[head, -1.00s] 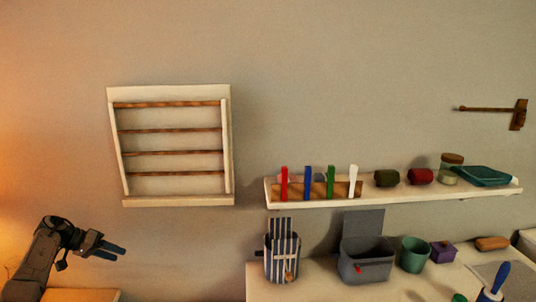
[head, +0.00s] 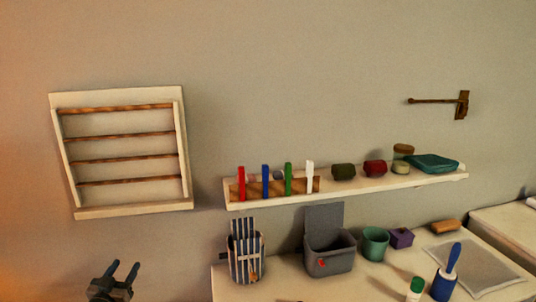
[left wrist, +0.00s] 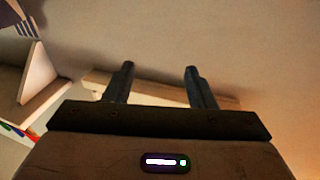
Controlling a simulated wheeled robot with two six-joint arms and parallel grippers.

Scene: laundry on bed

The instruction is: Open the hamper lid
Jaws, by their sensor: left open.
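No hamper or hamper lid can be clearly made out in either view. My left gripper (head: 124,266) is at the lower left of the head view, below the wall rack, with its two fingers apart and pointing up. In the left wrist view, the left gripper (left wrist: 160,68) has nothing between its fingers. A pale ledge or bar (left wrist: 150,88) shows behind the fingers; I cannot tell what it belongs to. My right gripper is not in view.
A wooden wall rack (head: 125,150) hangs above my left gripper. A wall shelf (head: 350,190) holds clothespins and jars. Below, a white table (head: 390,282) carries a striped holder (head: 245,260), a grey bin (head: 330,255) with a raised panel, a green cup (head: 375,243) and a lint roller (head: 446,275).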

